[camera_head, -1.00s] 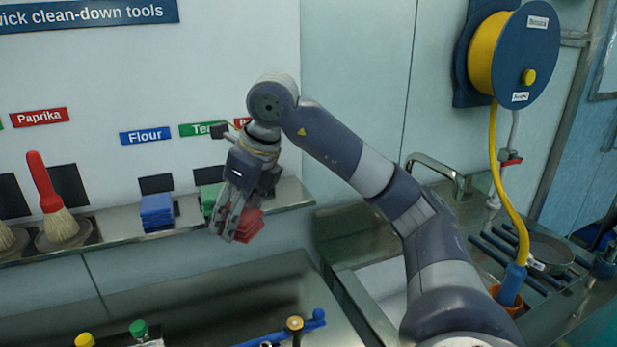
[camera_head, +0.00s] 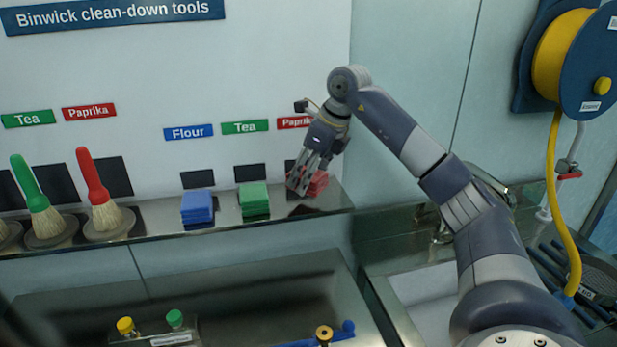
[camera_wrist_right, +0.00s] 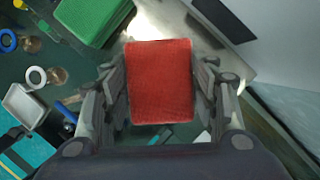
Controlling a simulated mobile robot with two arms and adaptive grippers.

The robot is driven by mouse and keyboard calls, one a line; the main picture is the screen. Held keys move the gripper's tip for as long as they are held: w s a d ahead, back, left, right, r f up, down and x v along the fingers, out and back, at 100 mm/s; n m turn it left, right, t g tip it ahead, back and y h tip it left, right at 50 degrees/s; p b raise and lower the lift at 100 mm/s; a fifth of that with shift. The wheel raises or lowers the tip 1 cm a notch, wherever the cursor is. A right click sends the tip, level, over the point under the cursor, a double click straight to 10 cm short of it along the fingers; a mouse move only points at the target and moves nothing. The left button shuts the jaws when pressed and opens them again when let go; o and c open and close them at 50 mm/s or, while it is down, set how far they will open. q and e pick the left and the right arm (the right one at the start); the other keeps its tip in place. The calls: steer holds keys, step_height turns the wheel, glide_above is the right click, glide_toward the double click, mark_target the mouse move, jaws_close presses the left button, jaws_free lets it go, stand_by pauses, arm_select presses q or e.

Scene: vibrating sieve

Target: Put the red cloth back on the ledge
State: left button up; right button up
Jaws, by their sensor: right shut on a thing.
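The folded red cloth (camera_head: 318,183) is at the right end of the metal ledge (camera_head: 275,212), below the right-hand Paprika label (camera_head: 295,122). My right gripper (camera_head: 299,190) is shut on it. In the right wrist view the red cloth (camera_wrist_right: 160,82) sits between both fingers (camera_wrist_right: 161,108). I cannot tell whether the cloth rests on the ledge or hangs just above it. My left gripper is not in view.
A green cloth stack (camera_head: 254,199) and a blue cloth stack (camera_head: 197,207) lie on the ledge to the left. Red-handled (camera_head: 93,175) and green-handled (camera_head: 29,185) brushes stand further left. A metal trough and a sink area lie below the ledge.

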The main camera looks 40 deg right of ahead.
steer(key=shift+w+d, duration=0.15)
steer(key=shift+w, duration=0.05)
steer(key=shift+w+d, duration=0.15)
steer(key=shift+d, duration=0.05)
steer(key=f, duration=0.1)
steer(key=f+p, duration=0.1)
steer(key=shift+w+d+f, duration=0.1)
steer(key=shift+d+f, duration=0.1)
steer(key=shift+f, duration=0.2)
steer(key=shift+f+p, duration=0.3)
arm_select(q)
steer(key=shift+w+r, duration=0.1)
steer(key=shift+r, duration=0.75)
arm_select(e)
steer(key=shift+f, duration=0.1)
steer(key=shift+a, duration=0.1)
